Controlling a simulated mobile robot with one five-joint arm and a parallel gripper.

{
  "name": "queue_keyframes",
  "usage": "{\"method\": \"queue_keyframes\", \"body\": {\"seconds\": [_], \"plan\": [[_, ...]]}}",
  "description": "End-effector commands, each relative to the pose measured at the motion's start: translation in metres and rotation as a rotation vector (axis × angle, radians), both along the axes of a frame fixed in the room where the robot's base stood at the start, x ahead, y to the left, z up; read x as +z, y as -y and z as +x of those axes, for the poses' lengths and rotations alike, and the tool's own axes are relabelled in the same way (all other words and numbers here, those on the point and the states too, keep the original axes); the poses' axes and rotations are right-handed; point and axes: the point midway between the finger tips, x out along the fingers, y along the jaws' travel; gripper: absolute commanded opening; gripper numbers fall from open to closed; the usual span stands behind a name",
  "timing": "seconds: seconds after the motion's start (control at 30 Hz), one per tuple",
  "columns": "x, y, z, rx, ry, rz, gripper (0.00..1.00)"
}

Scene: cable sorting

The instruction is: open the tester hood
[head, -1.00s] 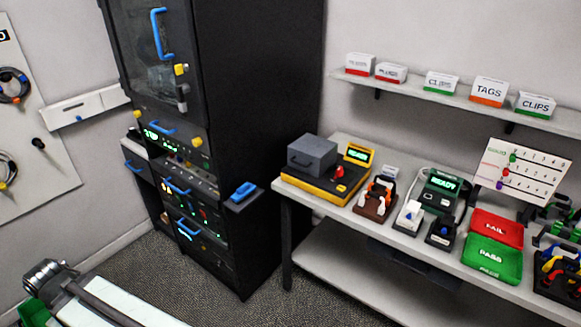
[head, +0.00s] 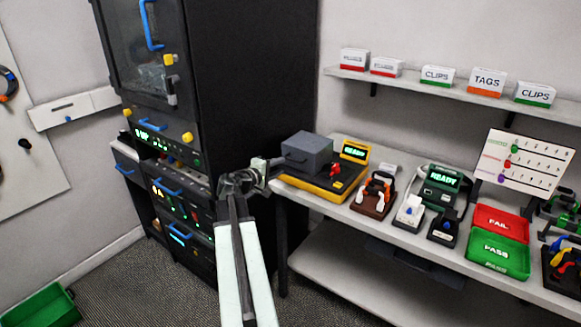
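The tester (head: 332,194) stands at the left end of the bench, with a yellow-edged base, a lit green display and a small red part on top. Its grey box-shaped hood (head: 307,152) sits down over the left part of the base and looks closed. A handle (head: 296,158) shows on the hood's front left face. My gripper (head: 268,164) is just left of the hood, at about the height of its handle. The fingers are small and partly lost against the hood, so I cannot tell whether they touch it or are open.
The dark cabinet (head: 262,80) with blue handles stands close behind and left of my arm. Right of the tester are tool holders, a red FAIL tray (head: 500,222) and a green PASS tray (head: 498,252). A shelf (head: 450,92) with labelled boxes hangs above. A green bin (head: 45,308) is at lower left.

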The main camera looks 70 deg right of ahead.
Motion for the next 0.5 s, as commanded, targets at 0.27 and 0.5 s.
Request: {"method": "queue_keyframes", "body": {"seconds": [0.27, 0.5], "plan": [[-0.004, 0.016, -0.003, -0.001, 0.001, 0.001, 0.32], [-0.015, 0.059, -0.014, -0.002, 0.002, 0.002, 0.32]]}}
